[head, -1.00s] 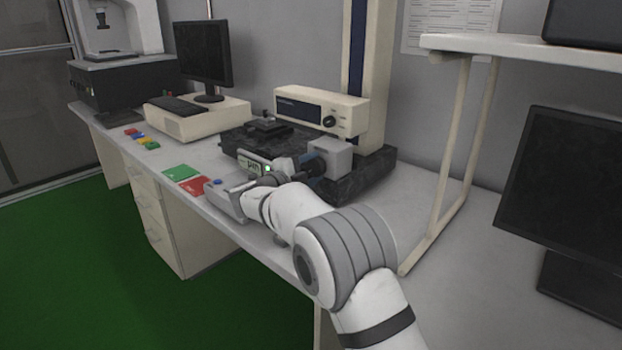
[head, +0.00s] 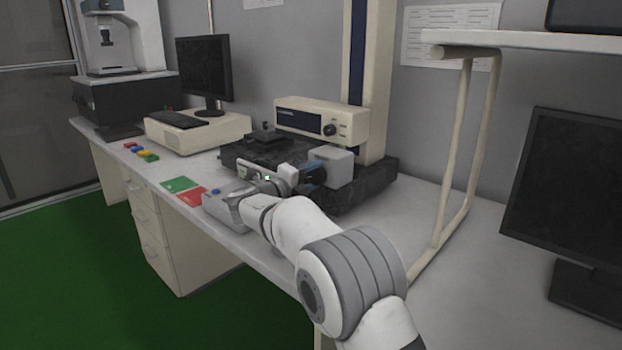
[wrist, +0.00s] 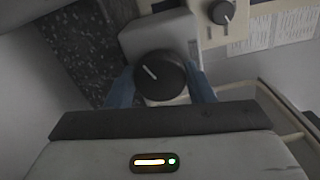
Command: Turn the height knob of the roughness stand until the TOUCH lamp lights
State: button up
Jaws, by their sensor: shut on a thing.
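In the wrist view a round black knob (wrist: 165,72) with a white mark sits on the grey block (wrist: 152,38) of the stand. The mark slants toward the upper left. My gripper (wrist: 161,86) has its blue fingers on both sides of the knob and is shut on it. In the head view my gripper (head: 310,177) reaches the near side of the grey block (head: 332,165); the knob is hidden there. No TOUCH label is readable.
A cream unit (head: 322,120) with another knob stands on a column behind the dark stone base (head: 375,184). A grey device (head: 222,208) lies near the desk edge, close to my wrist. A cream shelf frame (head: 455,170) stands to the right.

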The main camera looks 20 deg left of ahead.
jog(key=o, duration=1)
jog(key=p+v, duration=0.1)
jog(key=v, duration=0.6)
jog(key=shift+s+a, duration=0.15)
jog(key=shift+s, duration=0.2)
